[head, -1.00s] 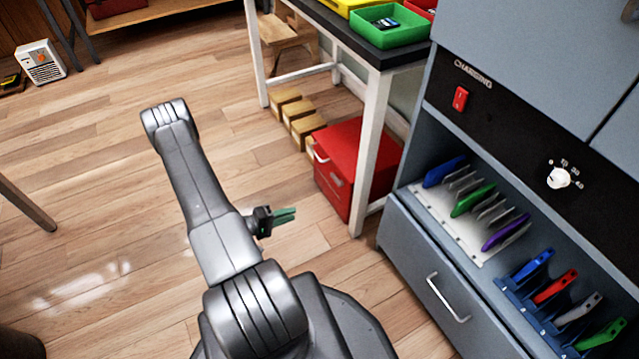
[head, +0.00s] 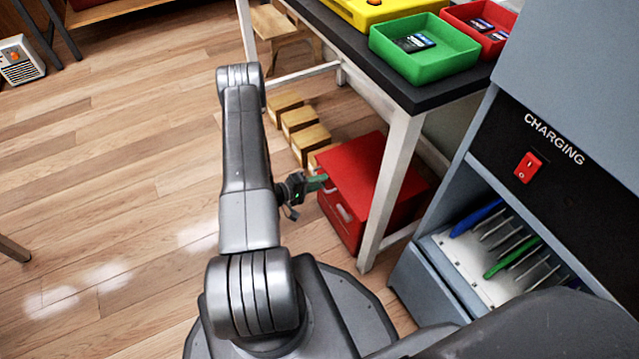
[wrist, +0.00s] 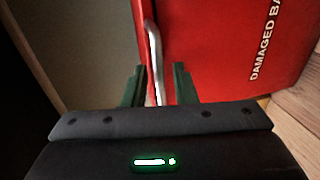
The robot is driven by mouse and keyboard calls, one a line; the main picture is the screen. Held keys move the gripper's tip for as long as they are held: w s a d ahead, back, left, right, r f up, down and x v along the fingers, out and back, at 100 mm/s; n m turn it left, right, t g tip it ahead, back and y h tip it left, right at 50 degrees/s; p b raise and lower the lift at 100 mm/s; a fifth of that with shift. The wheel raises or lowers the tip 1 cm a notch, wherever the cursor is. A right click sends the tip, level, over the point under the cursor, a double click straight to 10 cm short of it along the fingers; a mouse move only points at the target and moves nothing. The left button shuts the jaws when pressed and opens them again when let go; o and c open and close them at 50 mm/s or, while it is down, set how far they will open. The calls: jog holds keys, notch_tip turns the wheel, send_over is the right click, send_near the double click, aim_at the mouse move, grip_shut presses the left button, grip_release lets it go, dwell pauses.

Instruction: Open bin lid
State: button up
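The red bin (head: 345,222) stands on the floor under the dark-topped table, and its red lid (head: 360,170) looks shut. It also fills the upper right of the wrist view (wrist: 220,50), with white lettering that starts "DAMAGED BA". A pale metal handle (wrist: 153,55) runs down its face there. My gripper (head: 322,181) is at the bin's left side, close to the lid edge. In the wrist view my gripper's green fingers (wrist: 160,82) are apart, with the lower end of the handle showing between them. Whether they touch the handle I cannot tell.
A white table leg (head: 390,190) stands just in front of the bin. The grey charging cabinet (head: 425,285) is to the right. Green and red trays (head: 425,60) stand on the table.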

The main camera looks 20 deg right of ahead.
jog(key=shift+d, duration=0.25)
grip_shut()
